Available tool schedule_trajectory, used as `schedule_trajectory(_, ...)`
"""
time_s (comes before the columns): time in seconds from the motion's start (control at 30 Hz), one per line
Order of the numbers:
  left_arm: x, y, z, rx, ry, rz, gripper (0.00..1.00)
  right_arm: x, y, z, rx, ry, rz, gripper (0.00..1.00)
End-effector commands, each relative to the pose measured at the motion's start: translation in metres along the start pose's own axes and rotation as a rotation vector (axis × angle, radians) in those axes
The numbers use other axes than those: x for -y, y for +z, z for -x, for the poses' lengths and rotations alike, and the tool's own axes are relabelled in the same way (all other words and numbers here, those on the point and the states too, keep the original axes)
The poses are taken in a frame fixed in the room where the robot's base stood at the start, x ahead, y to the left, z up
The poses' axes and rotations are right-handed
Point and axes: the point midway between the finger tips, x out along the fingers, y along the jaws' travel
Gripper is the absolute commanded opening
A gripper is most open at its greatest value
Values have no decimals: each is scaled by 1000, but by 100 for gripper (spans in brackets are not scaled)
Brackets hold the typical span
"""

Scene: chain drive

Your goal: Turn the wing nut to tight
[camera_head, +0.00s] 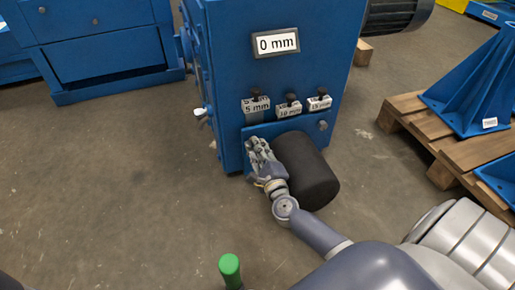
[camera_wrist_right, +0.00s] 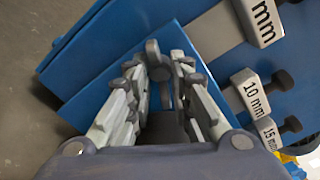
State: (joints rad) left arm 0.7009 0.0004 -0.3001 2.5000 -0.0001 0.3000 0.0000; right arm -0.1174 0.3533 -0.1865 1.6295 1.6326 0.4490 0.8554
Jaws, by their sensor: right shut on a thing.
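My right gripper (camera_head: 258,148) reaches the left end of the blue plate (camera_head: 285,128) low on the front of the blue machine. In the right wrist view, its fingers (camera_wrist_right: 158,75) are closed around a small grey piece with a rounded upper end, which looks like the wing nut (camera_wrist_right: 153,52). The fingers hide most of it, so its angle is hard to tell. A similar grey fastener (camera_head: 322,126) sits at the plate's right end. My left gripper is out of view.
A black cylinder (camera_head: 308,172) juts out just right of my right gripper. Above the plate hang 5 mm (camera_head: 256,106), 10 mm (camera_head: 289,109) and 15 mm (camera_head: 319,102) blocks, below a "0 mm" sign (camera_head: 276,42). A wooden pallet (camera_head: 455,150) stands right; floor at left is clear.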

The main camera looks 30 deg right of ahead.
Motion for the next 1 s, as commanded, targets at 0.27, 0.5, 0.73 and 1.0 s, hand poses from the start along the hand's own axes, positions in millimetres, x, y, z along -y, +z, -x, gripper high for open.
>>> schedule_trajectory(0.27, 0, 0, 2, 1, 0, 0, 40, -2, -2, 1, -3, 2, -163, 0)
schedule_trajectory(0.5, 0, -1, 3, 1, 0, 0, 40, -2, -1, 1, -2, 3, -231, 0)
schedule_trajectory(0.73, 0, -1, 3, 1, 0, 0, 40, -2, -2, 1, -3, 3, -246, 0)
schedule_trajectory(1.0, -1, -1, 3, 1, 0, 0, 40, -2, -2, 1, -3, 3, -245, 27)
